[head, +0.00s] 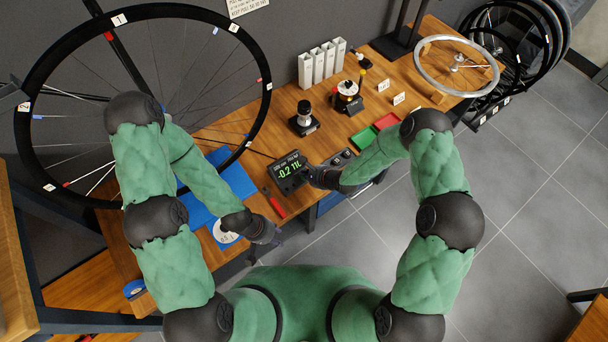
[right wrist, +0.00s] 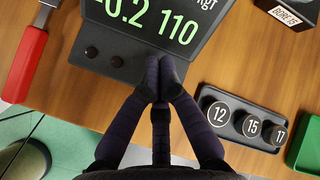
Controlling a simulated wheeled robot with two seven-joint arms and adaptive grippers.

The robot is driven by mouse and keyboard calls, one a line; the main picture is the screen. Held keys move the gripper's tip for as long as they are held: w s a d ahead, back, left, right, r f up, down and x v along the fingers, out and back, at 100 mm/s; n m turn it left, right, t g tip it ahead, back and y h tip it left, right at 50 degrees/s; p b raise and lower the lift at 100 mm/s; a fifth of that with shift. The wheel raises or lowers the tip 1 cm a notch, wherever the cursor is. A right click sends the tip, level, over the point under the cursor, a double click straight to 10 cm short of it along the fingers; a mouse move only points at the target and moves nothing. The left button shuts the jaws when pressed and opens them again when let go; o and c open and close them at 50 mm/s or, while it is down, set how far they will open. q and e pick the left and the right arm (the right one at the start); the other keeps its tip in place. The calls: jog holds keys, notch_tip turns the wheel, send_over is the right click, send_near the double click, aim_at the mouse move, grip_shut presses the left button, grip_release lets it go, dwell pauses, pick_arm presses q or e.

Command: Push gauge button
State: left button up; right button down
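The gauge (head: 289,172) is a dark box on the wooden bench with a green readout of about -0.2. My right gripper (head: 311,177) is at the gauge's right edge in the head view. Contact cannot be told. My left gripper (head: 274,236) hangs near the bench's front edge, its fingers unclear.
A red-handled tool (right wrist: 25,65) lies left of the gauge. A dark tray with round pieces marked 12, 15 and 17 (right wrist: 240,122) lies to the right, beside a green tray (right wrist: 307,145). A large wheel (head: 38,85) stands at the left. A blue mat (head: 238,178) lies on the bench.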

notch_tip(320, 180, up, 6)
jog(key=p, duration=0.5)
